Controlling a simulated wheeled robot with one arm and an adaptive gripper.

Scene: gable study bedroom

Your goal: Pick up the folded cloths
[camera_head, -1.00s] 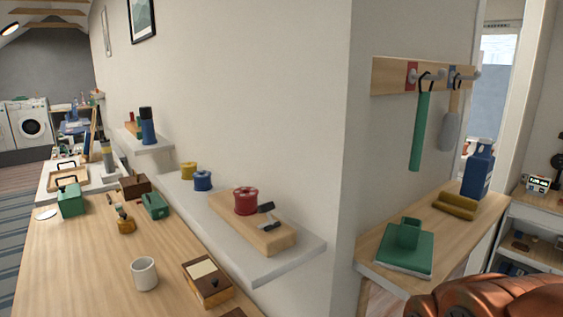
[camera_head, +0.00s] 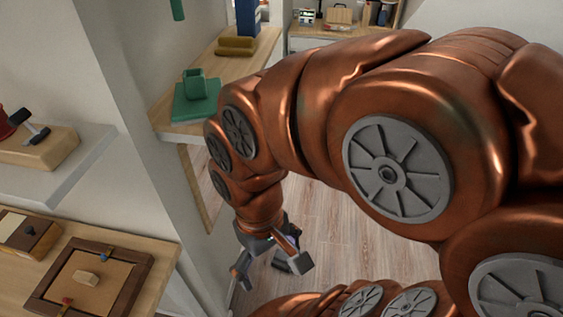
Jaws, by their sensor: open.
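A mustard-coloured stack (camera_head: 237,46), which looks like the folded cloths, lies on the wooden wall shelf (camera_head: 165,112) at the upper middle. It sits behind a green block-shaped holder on a green base (camera_head: 196,97) and in front of a blue bottle-like item (camera_head: 247,16). My gripper (camera_head: 268,268) hangs at the lower middle, well below and in front of that shelf, over the floor. Its fingers are apart with nothing seen between them. It is clear of the cloths.
At left, a grey shelf (camera_head: 75,170) holds a wooden block with a hammer-like item. Below it, a wooden worktop (camera_head: 150,262) carries a framed tray and a box. A further shelf with small items (camera_head: 325,35) stands at the back. The wood floor (camera_head: 340,232) looks clear.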

